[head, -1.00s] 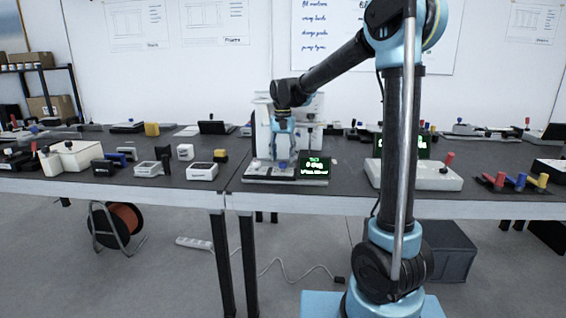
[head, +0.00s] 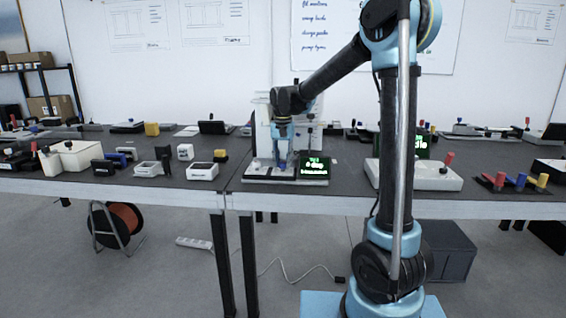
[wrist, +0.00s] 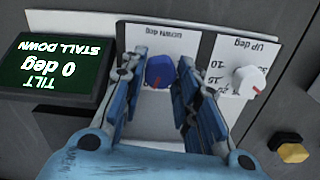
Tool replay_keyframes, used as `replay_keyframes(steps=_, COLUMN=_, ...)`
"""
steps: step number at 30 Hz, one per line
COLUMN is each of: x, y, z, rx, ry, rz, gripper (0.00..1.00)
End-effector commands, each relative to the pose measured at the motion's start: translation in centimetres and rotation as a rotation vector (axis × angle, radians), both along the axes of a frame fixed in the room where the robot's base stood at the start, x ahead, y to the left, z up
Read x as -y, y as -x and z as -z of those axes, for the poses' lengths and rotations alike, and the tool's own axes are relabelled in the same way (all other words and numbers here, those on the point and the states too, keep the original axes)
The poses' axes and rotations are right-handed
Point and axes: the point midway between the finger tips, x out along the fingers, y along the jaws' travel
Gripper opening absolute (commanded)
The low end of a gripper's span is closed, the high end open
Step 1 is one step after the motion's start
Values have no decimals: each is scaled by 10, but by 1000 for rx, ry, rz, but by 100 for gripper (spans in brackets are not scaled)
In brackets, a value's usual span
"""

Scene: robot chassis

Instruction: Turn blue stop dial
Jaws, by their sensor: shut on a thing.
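The blue stop dial (wrist: 159,72) stands on a light panel marked "DOWN deg" in the wrist view, with a small red mark on its near side. In the head view, the dial (head: 283,164) is small and partly covered by my gripper. My gripper (wrist: 160,74) points down at it with one blue finger on each side, shut on the dial. A screen (wrist: 60,68) left of the dial reads "TILT 0 deg STALL DOWN", upside down in the wrist view. It also shows in the head view (head: 315,168).
A white dial (wrist: 249,80) on an "UP deg" panel stands close to the right finger. A yellow-and-black block (wrist: 290,150) lies lower right. In the head view, a white box with a red knob (head: 430,176) stands to the right.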

Motion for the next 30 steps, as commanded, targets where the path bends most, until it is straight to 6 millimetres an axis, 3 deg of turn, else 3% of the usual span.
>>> replay_keyframes(steps=11, x=0, y=0, z=0, rx=0, ry=0, rz=-129, gripper=5)
replay_keyframes(steps=30, x=1, y=0, z=0, rx=0, ry=0, rz=-714, gripper=5)
